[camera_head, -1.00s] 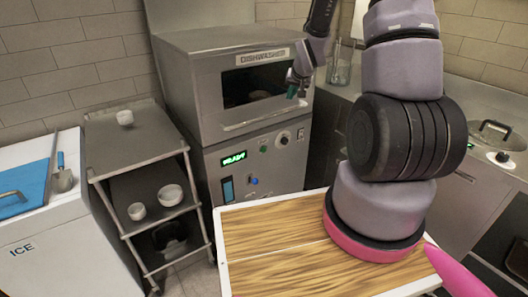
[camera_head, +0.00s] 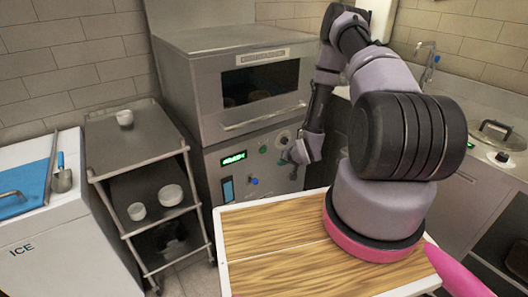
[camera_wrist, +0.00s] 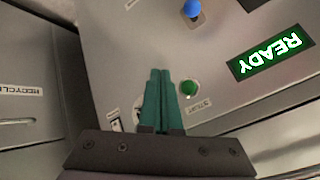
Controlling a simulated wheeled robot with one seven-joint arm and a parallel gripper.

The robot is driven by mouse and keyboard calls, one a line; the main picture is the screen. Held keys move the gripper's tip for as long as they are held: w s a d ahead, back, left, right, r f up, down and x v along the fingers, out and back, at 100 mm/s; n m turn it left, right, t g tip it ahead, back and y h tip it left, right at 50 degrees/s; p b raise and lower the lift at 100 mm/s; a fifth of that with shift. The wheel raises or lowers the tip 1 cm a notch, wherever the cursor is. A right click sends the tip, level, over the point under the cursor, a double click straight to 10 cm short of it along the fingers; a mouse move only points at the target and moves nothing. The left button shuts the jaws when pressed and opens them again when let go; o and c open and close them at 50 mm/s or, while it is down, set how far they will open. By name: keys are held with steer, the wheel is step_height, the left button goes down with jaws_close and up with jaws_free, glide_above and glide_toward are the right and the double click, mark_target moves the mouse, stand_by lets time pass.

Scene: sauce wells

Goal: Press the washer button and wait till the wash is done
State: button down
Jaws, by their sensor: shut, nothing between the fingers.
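The washer (camera_head: 240,110) is a grey steel machine with a dark window and a front panel. Its green display (camera_head: 233,158) reads READY in the wrist view (camera_wrist: 271,52). A round green button (camera_head: 263,149) sits right of the display; in the wrist view (camera_wrist: 188,88) a START label is beside it. A blue knob (camera_head: 253,181) is lower on the panel and also shows in the wrist view (camera_wrist: 192,8). My gripper (camera_head: 283,161) is in front of the panel, right of the green button. Its teal fingers (camera_wrist: 160,75) are shut and empty, beside the button.
A dial (camera_head: 284,138) is on the panel near my gripper. A steel cart (camera_head: 135,150) with white bowls stands left of the washer. A white ICE chest (camera_head: 60,245) is at far left. A wooden-topped surface (camera_head: 270,240) lies in front.

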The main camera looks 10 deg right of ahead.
stand_by(0.3)
glide_toward(265, 152)
steer(key=shift+w+a+f, duration=0.1)
steer(key=shift+w+f, duration=0.35)
steer(key=shift+f, duration=0.35)
steer(key=shift+w+a+f, duration=0.1)
steer(key=shift+w+f, duration=0.35)
steer(key=shift+f, duration=0.35)
steer(key=shift+w+a+f, duration=0.1)
steer(key=shift+w+f, duration=0.35)
steer(key=shift+f, duration=0.3)
steer(key=shift+w, duration=0.1)
steer(key=shift+w+a, duration=0.15)
steer(key=shift+w, duration=0.15)
steer(key=shift+w+a, duration=0.2)
steer(key=shift+w, duration=0.25)
stand_by(0.9)
steer(key=shift+s, duration=0.1)
steer(key=shift+s+d, duration=0.3)
steer(key=shift+s, duration=0.45)
steer(key=shift+s, duration=0.1)
